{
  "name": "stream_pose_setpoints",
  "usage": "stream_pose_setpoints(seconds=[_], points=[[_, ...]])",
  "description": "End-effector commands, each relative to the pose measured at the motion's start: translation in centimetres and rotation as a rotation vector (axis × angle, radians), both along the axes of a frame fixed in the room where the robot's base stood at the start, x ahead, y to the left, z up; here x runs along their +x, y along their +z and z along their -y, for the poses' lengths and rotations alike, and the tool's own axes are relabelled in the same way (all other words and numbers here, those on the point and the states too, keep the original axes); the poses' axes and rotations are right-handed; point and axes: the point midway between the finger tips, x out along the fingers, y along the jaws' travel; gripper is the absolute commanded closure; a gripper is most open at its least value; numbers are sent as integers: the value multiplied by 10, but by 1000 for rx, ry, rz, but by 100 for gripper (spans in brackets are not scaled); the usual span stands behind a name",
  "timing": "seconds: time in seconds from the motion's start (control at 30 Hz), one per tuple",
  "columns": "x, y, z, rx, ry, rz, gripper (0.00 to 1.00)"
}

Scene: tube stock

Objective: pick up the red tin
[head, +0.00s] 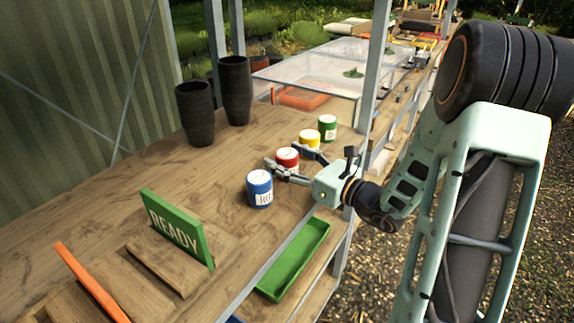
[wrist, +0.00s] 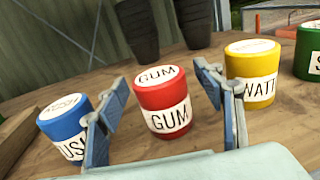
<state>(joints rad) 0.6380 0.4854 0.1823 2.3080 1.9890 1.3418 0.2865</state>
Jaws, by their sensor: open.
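The red tin (head: 287,158) stands upright on the wooden bench, in a row between a blue tin (head: 259,189) and a yellow tin (head: 309,141). In the wrist view the red tin (wrist: 163,103) has a white lid and a label reading GUM. My gripper (head: 287,163) is open, with one finger on each side of the red tin. In the wrist view the fingers of my gripper (wrist: 160,100) show clear gaps to the tin on both sides. The left finger overlaps the blue tin (wrist: 66,128) in view; the right one is near the yellow tin (wrist: 251,75).
A green tin (head: 327,127) stands beyond the yellow one. Two dark pots (head: 235,90) stand at the back. A green READY sign (head: 176,228) stands at the near left. A green tray (head: 296,262) sits below the bench edge.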

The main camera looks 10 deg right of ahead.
Motion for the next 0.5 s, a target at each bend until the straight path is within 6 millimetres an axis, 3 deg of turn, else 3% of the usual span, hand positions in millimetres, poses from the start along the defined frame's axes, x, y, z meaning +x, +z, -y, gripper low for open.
stream_pose_setpoints(seconds=[0.03,0.4,0.5], points=[[0,0,0,0,0,0,40],[0,0,0,0,0,0,81],[0,0,0,0,0,1,88]])
